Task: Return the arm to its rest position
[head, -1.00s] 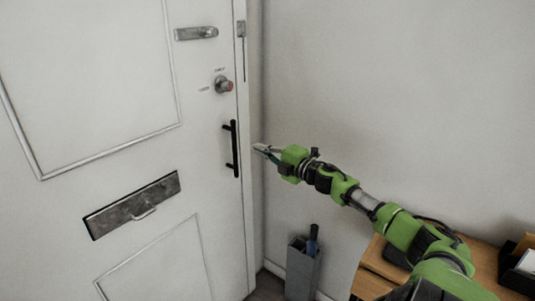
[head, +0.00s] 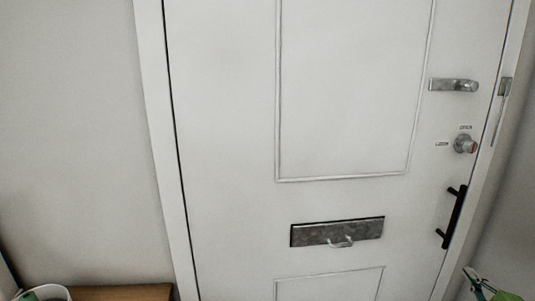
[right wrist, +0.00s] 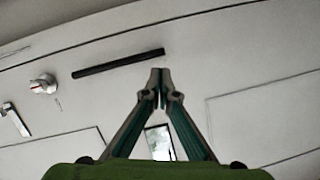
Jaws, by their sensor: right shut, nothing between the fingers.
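My right gripper (head: 468,272) shows at the bottom right corner of the head view, just below and right of the black door handle (head: 453,217). Only its fingers and a bit of green body are in frame. In the right wrist view its two fingertips (right wrist: 160,80) meet, shut and empty. The black handle (right wrist: 118,63) lies past them, up and to the left, apart from the fingers. My left gripper is not in view.
A white door (head: 230,120) fills most of the head view and looks shut. It has a metal letter slot (head: 337,231), a round lock knob (head: 465,144) and an upper latch (head: 454,85). A wooden surface (head: 120,293) with a white round item (head: 45,292) is at bottom left.

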